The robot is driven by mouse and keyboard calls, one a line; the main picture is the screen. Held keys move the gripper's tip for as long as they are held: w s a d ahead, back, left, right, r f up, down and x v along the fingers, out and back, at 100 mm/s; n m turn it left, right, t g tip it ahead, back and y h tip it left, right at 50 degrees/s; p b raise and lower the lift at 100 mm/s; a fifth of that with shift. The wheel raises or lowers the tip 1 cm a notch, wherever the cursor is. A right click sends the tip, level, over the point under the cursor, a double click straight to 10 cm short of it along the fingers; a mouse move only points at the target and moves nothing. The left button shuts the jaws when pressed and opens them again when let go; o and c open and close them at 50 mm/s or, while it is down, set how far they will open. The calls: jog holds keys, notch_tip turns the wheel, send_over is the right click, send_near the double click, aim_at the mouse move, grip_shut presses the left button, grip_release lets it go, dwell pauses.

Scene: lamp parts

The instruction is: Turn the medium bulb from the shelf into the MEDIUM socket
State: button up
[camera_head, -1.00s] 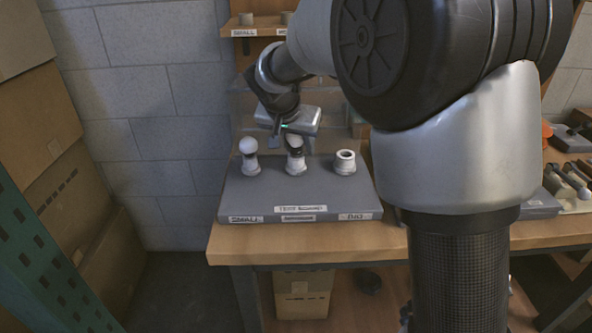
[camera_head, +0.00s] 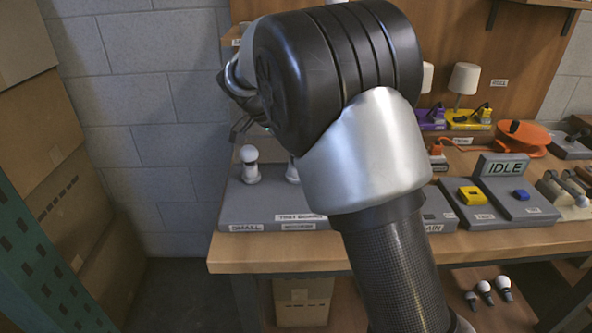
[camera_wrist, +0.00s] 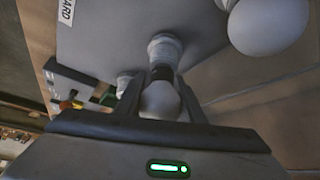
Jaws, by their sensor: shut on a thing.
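The medium bulb (camera_wrist: 160,101) is white and held between the fingers of my gripper (camera_wrist: 158,92) in the wrist view. Its dark neck meets the white ridged MEDIUM socket (camera_wrist: 164,48), in line with it; how deep it sits I cannot tell. In the head view the socket (camera_head: 292,173) shows only at its left edge, and my arm hides the held bulb and most of the gripper. The grey test board (camera_head: 240,205) carries the sockets.
A white round bulb (camera_head: 249,154) stands in the SMALL socket (camera_head: 250,173), left of the medium one; its globe (camera_wrist: 268,22) is close in the wrist view. The BIG socket is hidden by my arm. An IDLE sign (camera_head: 503,168) stands to the right. Several bulbs (camera_head: 485,287) lie below.

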dwell(0.4)
jog(key=shift+s+d+r+m+g+h+p, duration=0.15)
jog(key=shift+m+g+p, duration=0.35)
jog(key=shift+m+p, duration=0.25)
jog(key=shift+s+a+f+m+g+h+p, duration=0.1)
jog(key=shift+m+g+h+p, duration=0.05)
jog(key=shift+m+g+p, duration=0.6)
jog(key=shift+s+d+m+g+p, duration=0.15)
jog(key=shift+m+g+p, duration=0.25)
jog(key=shift+m+p, duration=0.5)
jog(key=shift+s+a+m+g+p, duration=0.1)
jog(key=shift+m+g+p, duration=0.25)
jog(key=shift+m+p, duration=0.55)
jog(key=shift+m, duration=0.3)
